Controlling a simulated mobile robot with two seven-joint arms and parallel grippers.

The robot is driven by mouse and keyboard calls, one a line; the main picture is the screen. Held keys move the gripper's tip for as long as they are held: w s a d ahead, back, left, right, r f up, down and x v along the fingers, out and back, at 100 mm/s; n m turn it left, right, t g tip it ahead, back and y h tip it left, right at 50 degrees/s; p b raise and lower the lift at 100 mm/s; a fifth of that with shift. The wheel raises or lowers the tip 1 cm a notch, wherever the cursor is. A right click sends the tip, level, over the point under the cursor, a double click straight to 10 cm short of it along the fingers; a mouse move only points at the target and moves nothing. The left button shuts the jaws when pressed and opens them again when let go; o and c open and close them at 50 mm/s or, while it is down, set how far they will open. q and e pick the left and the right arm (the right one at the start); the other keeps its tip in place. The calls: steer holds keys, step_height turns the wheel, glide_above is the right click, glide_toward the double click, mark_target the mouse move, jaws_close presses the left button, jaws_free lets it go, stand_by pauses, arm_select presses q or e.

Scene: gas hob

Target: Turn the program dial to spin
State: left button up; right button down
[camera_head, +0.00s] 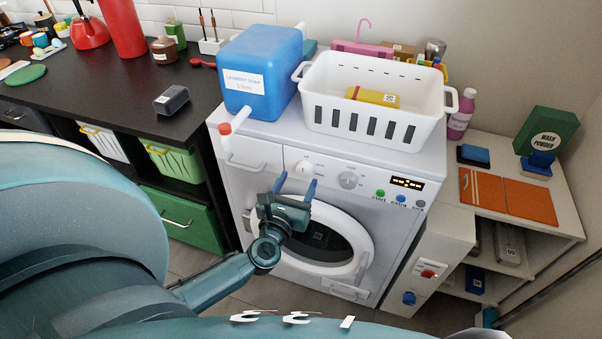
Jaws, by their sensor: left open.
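The white washing machine (268,195) stands in the middle, its control panel facing me. A white dial (304,168) sits on the left of the panel. A grey dial (348,181) sits to its right. Their markings are too small to read, so I cannot tell which is the program dial or where either points. My left gripper (296,184) is in front of the panel, just below the white dial. Its two blue fingers are apart, one on each side of that dial, with nothing between them. I cannot tell if they touch it. My right gripper is not in view.
A blue laundry soap container (262,60) with a red-capped spout (225,129) and a white basket (372,68) stand on the machine. Start, extra and lock buttons (400,199) are right of the dials. A dark counter (120,80) is left, a shelf unit (545,225) right.

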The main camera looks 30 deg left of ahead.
mark_target(303, 172)
arm_select(q)
steer(key=shift+x, duration=1.6)
steer(key=c, duration=1)
